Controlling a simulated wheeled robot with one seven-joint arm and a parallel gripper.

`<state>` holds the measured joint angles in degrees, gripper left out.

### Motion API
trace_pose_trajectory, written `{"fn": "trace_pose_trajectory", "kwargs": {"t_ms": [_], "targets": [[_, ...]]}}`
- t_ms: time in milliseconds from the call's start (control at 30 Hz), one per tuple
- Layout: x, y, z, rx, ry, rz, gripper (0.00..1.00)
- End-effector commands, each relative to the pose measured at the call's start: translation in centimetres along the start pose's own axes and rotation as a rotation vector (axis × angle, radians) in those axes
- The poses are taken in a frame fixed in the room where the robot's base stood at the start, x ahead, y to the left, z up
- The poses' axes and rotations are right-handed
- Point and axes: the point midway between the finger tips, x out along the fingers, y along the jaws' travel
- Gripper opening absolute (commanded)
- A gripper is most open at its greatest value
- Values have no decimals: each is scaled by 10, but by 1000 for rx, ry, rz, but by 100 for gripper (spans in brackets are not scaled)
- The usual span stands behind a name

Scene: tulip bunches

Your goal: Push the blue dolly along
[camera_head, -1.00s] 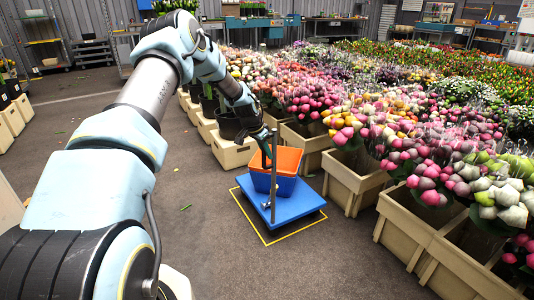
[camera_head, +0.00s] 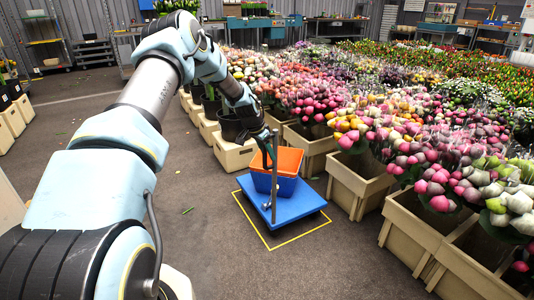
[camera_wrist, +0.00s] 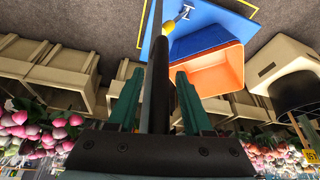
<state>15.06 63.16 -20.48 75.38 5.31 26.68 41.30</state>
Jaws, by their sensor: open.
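The blue dolly (camera_head: 298,207) stands on the floor in the middle of the head view, with an upright grey post (camera_head: 274,180) at its near side. An orange-and-blue bin (camera_head: 287,160) rides on it. A yellow outline (camera_head: 300,236) on the floor shows along the dolly's left and near sides. My gripper (camera_head: 268,152) is at the upper part of the post. In the wrist view, its green fingers (camera_wrist: 157,78) are apart, with the dark post (camera_wrist: 158,50) between them. I cannot tell whether either finger touches the post.
Beige crates of flowers (camera_head: 358,188) line the right side, close to the dolly. A crate with a black bucket (camera_head: 232,152) stands behind it to the left. Open grey floor (camera_head: 200,235) lies left of and in front of the dolly.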

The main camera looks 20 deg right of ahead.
Motion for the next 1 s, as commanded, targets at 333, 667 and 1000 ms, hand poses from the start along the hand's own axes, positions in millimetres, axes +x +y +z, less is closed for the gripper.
{"fn": "trace_pose_trajectory", "kwargs": {"t_ms": [333,667,1000], "targets": [[-6,0,0,0,0,0,52],[-67,-1,-1,0,1,-2,52],[-106,0,0,0,0,0,52]]}}
